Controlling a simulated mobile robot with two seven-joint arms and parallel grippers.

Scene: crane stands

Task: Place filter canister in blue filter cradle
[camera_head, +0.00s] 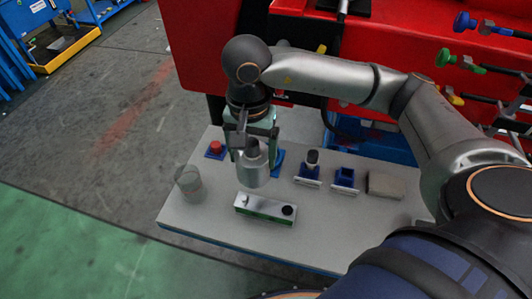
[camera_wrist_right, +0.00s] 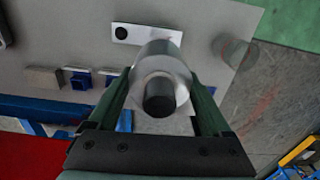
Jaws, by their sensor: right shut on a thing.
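My right gripper (camera_head: 252,148) is shut on the silver filter canister (camera_head: 254,174) and holds it upright, apparently above the grey table. In the right wrist view the gripper (camera_wrist_right: 161,88) has one finger on each side of the canister (camera_wrist_right: 160,68), whose dark end faces the camera. A blue piece (camera_head: 279,160) shows just behind the canister and is partly hidden by it. It also shows beside a finger in the wrist view (camera_wrist_right: 125,120). It may be the blue filter cradle; its shape is too covered to tell. My left gripper is out of view.
A white-and-green box (camera_head: 265,209) lies in front of the canister. A clear cylinder (camera_head: 189,184) and red button (camera_head: 215,147) are left. A blue holder with a dark cylinder (camera_head: 312,160), a blue socket (camera_head: 344,178) and a beige block (camera_head: 384,185) are right. Red machinery (camera_head: 200,40) stands behind.

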